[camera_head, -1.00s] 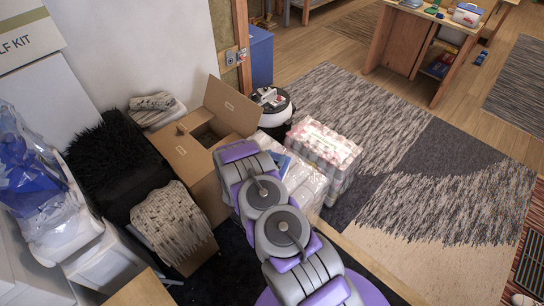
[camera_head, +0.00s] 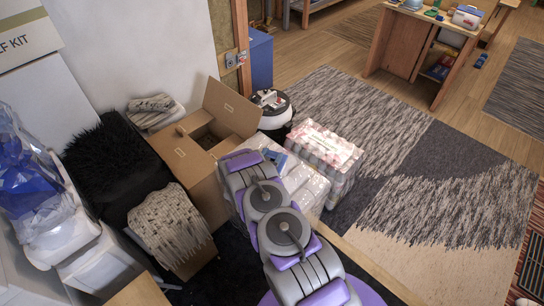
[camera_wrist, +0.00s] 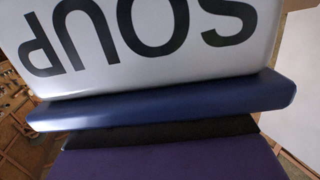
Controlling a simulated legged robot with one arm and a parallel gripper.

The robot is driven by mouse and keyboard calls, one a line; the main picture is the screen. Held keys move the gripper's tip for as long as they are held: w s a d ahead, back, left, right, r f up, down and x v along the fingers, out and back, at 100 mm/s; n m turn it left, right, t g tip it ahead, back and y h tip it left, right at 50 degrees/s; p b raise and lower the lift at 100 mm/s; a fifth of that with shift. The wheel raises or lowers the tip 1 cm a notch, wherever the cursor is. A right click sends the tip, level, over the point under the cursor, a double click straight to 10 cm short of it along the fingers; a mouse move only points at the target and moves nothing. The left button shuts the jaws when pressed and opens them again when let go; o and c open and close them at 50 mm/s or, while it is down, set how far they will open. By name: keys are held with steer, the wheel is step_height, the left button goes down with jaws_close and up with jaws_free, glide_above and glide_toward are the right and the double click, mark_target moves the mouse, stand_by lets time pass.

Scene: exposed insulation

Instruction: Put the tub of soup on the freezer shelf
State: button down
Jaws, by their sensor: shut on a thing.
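The tub of soup (camera_wrist: 160,45) fills the upper part of the wrist view. It is white with large dark letters reading SOUP, seen upside down, and has a blue rim or lid (camera_wrist: 160,102) along the lower side of the picture. My gripper (camera_wrist: 160,135) shows as dark and purple parts right against the blue edge and is shut on the tub. In the head view my arm reaches away from the base, and its links hide the gripper and the tub. I cannot make out a freezer shelf in either view.
An open cardboard box (camera_head: 190,150) stands left of my arm. Plastic-wrapped packs (camera_head: 325,150) stand to its right. A black shaggy item (camera_head: 105,160) and a knitted blanket (camera_head: 170,222) lie further left. The rug (camera_head: 420,175) at right is largely clear.

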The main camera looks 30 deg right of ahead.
steer(key=shift+c, duration=1.4)
jaws_free()
